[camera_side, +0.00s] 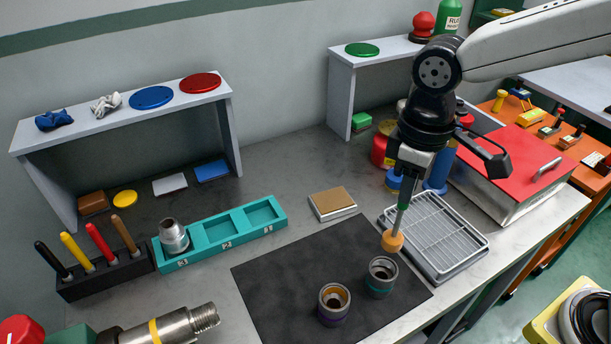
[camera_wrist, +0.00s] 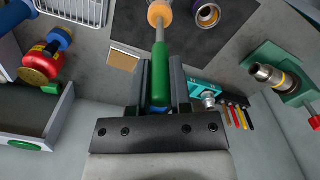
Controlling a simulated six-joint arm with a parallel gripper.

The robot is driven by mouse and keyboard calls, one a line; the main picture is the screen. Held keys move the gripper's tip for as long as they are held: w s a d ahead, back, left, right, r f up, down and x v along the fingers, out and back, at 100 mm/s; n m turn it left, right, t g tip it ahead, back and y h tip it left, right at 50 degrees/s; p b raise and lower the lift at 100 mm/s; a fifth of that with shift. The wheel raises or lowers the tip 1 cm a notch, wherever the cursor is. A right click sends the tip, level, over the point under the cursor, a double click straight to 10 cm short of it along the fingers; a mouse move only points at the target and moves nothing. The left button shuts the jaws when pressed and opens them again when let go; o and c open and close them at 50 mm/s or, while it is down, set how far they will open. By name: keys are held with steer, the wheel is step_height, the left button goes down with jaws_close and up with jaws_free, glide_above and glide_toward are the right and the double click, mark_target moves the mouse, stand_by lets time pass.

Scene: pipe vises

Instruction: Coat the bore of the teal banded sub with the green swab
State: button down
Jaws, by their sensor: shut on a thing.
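My gripper (camera_wrist: 160,80) is shut on the green swab, holding it by its green handle (camera_wrist: 161,88). In the side view the swab (camera_side: 402,203) hangs down, slightly tilted, with its orange-tan tip (camera_side: 392,240) lowest. The teal banded sub (camera_side: 380,279) stands upright on the dark mat, its open bore facing up. The tip appears above and slightly to the right of that bore, outside it. A purple banded sub (camera_side: 334,304) stands to the left; it shows in the wrist view (camera_wrist: 208,15). I cannot make out the teal banded sub in the wrist view.
The dark mat (camera_side: 275,275) lies under the subs. A wire-grid tray (camera_side: 440,230) is close on the right, with a red-topped box (camera_side: 525,160) behind. A teal numbered tray (camera_side: 225,233) and a black rack (camera_side: 105,275) of several swabs stand left. A threaded pipe (camera_side: 170,325) is at front left.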

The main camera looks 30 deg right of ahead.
glide_above(395, 235)
steer(key=shift+w+d+f, duration=0.1)
steer(key=shift+f, duration=1.3)
steer(key=shift+w+d+f, duration=0.1)
steer(key=shift+f, duration=3.4)
stand_by(0.6)
steer(key=shift+r+n, duration=0.1)
steer(key=shift+n, duration=0.3)
steer(key=shift+r+n, duration=0.2)
steer(key=shift+n, duration=0.75)
steer(key=shift+r+n, duration=0.2)
steer(key=shift+n, duration=0.75)
steer(key=shift+m, duration=0.3)
